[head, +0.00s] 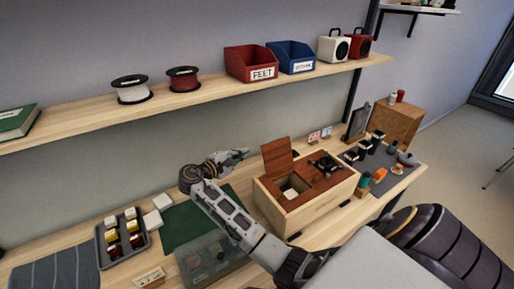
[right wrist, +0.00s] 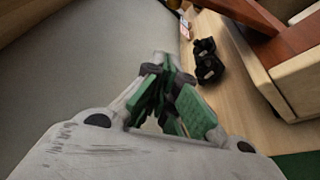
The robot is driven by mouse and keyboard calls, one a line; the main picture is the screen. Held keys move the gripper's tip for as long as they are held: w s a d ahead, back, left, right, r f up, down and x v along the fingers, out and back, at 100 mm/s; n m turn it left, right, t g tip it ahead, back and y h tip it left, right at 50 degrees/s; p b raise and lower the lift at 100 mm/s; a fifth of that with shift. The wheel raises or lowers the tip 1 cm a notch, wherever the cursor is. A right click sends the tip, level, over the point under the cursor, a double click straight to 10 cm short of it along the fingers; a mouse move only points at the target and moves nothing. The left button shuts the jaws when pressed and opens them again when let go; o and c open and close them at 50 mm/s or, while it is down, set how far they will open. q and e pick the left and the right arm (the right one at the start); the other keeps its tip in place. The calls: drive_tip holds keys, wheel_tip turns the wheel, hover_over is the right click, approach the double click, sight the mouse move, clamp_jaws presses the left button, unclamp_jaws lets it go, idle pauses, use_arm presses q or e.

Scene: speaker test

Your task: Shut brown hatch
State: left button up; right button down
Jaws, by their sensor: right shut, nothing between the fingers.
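A light wooden box (head: 310,205) with a brown top stands on the bench in the head view. Its brown hatch (head: 278,156) stands raised at the left end, and the opening below it shows a pale thing (head: 293,188) inside. My right gripper (head: 243,154) is in the air left of the raised hatch, apart from it. In the right wrist view its green-padded fingers (right wrist: 166,95) are together and empty. The box's wall (right wrist: 302,82) shows there at the right edge, with brown wood above it. My left gripper is in neither view.
Black items (right wrist: 207,62) lie near the box. A tray of small jars (head: 122,238), a green mat (head: 190,222) and a clear container (head: 205,262) are left of the box. A grey mat (head: 382,160) with several small items is right. A shelf (head: 210,96) runs above.

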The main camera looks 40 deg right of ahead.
sight(276, 156)
drive_tip(key=p+x, duration=0.2)
drive_tip(key=x, duration=0.8)
drive_tip(key=shift+s+a+r+p, duration=0.15)
drive_tip(key=shift+s+r+p, duration=0.2)
drive_tip(key=shift+s, duration=0.6)
drive_tip(key=shift+s+a+r+p, duration=0.1)
drive_tip(key=shift+s+r, duration=0.35)
drive_tip(key=shift+s, duration=0.45)
